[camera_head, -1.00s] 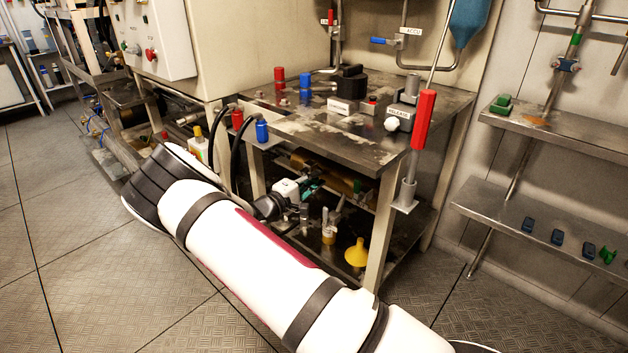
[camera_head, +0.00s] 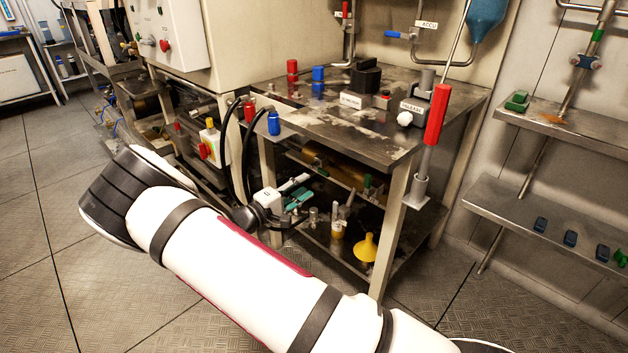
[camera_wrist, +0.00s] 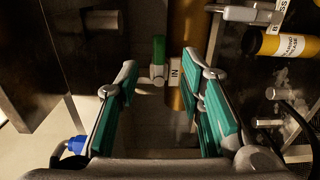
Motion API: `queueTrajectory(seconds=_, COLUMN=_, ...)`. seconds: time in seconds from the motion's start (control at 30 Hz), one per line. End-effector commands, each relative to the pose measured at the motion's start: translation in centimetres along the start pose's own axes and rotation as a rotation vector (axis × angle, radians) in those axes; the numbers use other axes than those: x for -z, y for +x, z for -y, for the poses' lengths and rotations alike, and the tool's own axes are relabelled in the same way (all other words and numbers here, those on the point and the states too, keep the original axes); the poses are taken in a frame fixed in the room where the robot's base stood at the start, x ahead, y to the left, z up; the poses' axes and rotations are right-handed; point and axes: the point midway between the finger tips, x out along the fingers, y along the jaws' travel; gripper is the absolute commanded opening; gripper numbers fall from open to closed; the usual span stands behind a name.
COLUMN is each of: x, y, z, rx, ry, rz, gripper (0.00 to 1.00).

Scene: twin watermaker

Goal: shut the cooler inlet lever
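A green lever handle (camera_wrist: 158,50) stands upright on a small metal valve beside an "IN" label (camera_wrist: 175,72), near the top middle of the wrist view. I take it to be the cooler inlet lever. An orange-brown cylinder (camera_wrist: 183,25) lies behind it. My gripper (camera_wrist: 160,66) is open, its two teal-padded fingers wide apart, with the lever showing between and beyond the tips. I cannot tell any contact. In the head view my gripper (camera_head: 300,192) is under the metal bench at its left side. A small green thing (camera_head: 367,181) there may be the lever.
The metal bench (camera_head: 345,125) has a tabletop above my gripper and a leg (camera_head: 390,235) at the front. A grey handle (camera_wrist: 245,13) with a partly hidden label and a yellow labelled cylinder (camera_wrist: 285,45) lie right of the lever. A yellow funnel (camera_head: 366,248) stands on the lower shelf.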

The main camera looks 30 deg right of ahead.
Motion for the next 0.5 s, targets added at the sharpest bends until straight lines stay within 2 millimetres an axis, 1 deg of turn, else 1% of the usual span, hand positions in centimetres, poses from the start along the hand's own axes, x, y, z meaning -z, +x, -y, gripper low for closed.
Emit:
queueTrajectory(seconds=0.03, x=0.0, y=-0.8, z=0.0, rx=0.0, ry=0.0, rz=-0.001, gripper=0.35)
queueTrajectory(seconds=0.1, x=0.0, y=-1.6, z=0.0, rx=0.0, ry=0.0, rz=-0.001, gripper=0.35)
queueTrajectory(seconds=0.2, x=0.0, y=-2.2, z=0.0, rx=0.0, ry=0.0, rz=0.0, gripper=0.35)
queueTrajectory(seconds=0.5, x=0.0, y=-2.5, z=0.0, rx=0.0, ry=0.0, rz=0.002, gripper=0.35)
